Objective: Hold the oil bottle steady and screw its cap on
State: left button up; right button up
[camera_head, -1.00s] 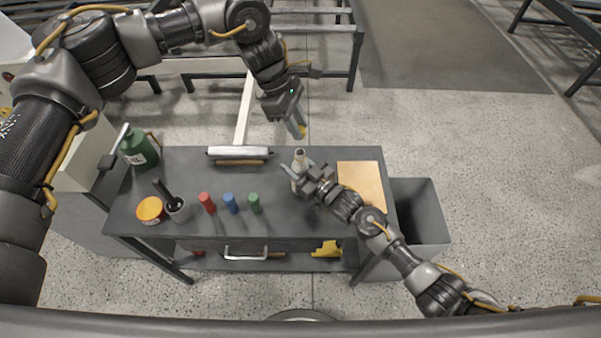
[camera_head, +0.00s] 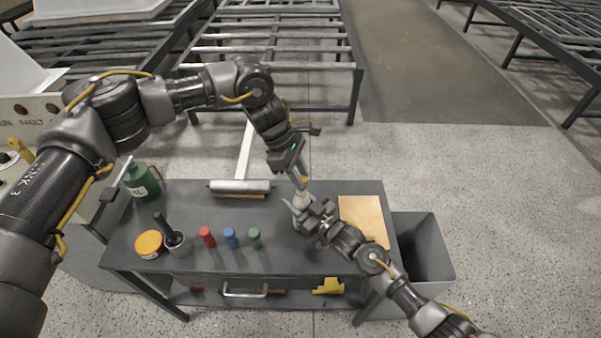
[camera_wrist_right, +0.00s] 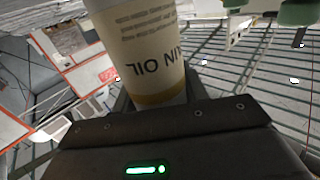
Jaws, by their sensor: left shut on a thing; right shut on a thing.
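The oil bottle (camera_head: 301,199) stands upright at the back of the grey workbench (camera_head: 200,262), right of the middle. My right gripper (camera_head: 303,213) is shut around its body. In the right wrist view the cream bottle (camera_wrist_right: 140,45) fills the jaws, with dark "OIL" lettering upside down and a yellow-brown band. My left gripper (camera_head: 302,178) is shut and points down, right above the bottle's neck. A small yellow cap (camera_head: 304,182) shows between its fingers. Cap and neck look close together or touching; I cannot tell which, or whether threads engage.
On the bench are a green oil can (camera_head: 140,183), an orange tin (camera_head: 150,243), a dark cup (camera_head: 178,243), red, blue and green cylinders (camera_head: 230,237), a silver bar (camera_head: 240,186) and a tan board (camera_head: 364,220). A grey bin (camera_head: 425,255) stands at the right.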

aim_at(302, 176)
pick_arm(q)
jog(key=shift+f, duration=0.8)
jog(key=shift+f, duration=0.6)
jog(key=m+g, duration=0.1)
jog(key=m, duration=0.2)
jog(key=m+g+y, duration=0.1)
jog(key=m, duration=0.1)
jog(key=shift+w+d+m, duration=0.1)
jog(key=shift+d+m, duration=0.05)
jog(key=shift+m, duration=0.25)
jog(key=m, duration=0.1)
jog(key=m+y, duration=0.1)
jog(key=shift+d+m+g, duration=0.3)
jog(key=shift+d, duration=0.1)
jog(key=shift+m, duration=0.3)
jog(key=shift+a+m+y, duration=0.35)
jog(key=shift+m+y, duration=0.05)
